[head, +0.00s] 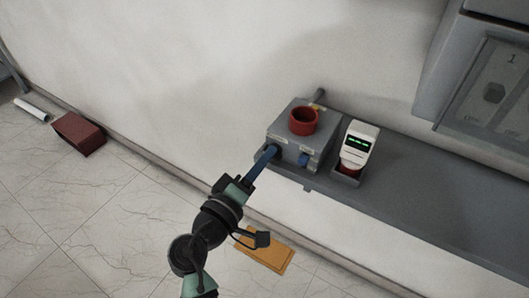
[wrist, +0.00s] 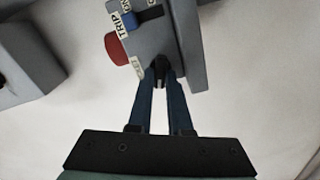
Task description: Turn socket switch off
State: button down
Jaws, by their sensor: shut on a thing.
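A grey socket box (head: 300,128) stands on the grey ledge, with a red ring (head: 304,121) on top and a blue switch (head: 305,158) at the right of its front. In the wrist view the box (wrist: 178,40) shows a blue lever (wrist: 150,17) beside a "TRIP" label and a red round part (wrist: 117,48). My gripper (head: 271,153) is at the left of the box's front. In the wrist view its blue fingers (wrist: 161,80) are closed around a small black switch (wrist: 160,67), mostly hidden between the tips. The switch's position cannot be told.
A white device with a green display (head: 357,142) stands right of the box on the ledge (head: 430,190). A grey cabinet (head: 490,75) hangs at upper right. A dark red box (head: 79,133) and an orange-yellow plate (head: 266,252) lie on the floor. The left floor is mostly clear.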

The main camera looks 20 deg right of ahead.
jog(key=shift+f+n+p, duration=0.1)
jog(key=shift+n+p, duration=1.05)
jog(key=shift+n, duration=1.15)
jog(key=c, duration=0.8)
grip_release()
jog(key=shift+c, duration=0.2)
jog(key=v, duration=1.3)
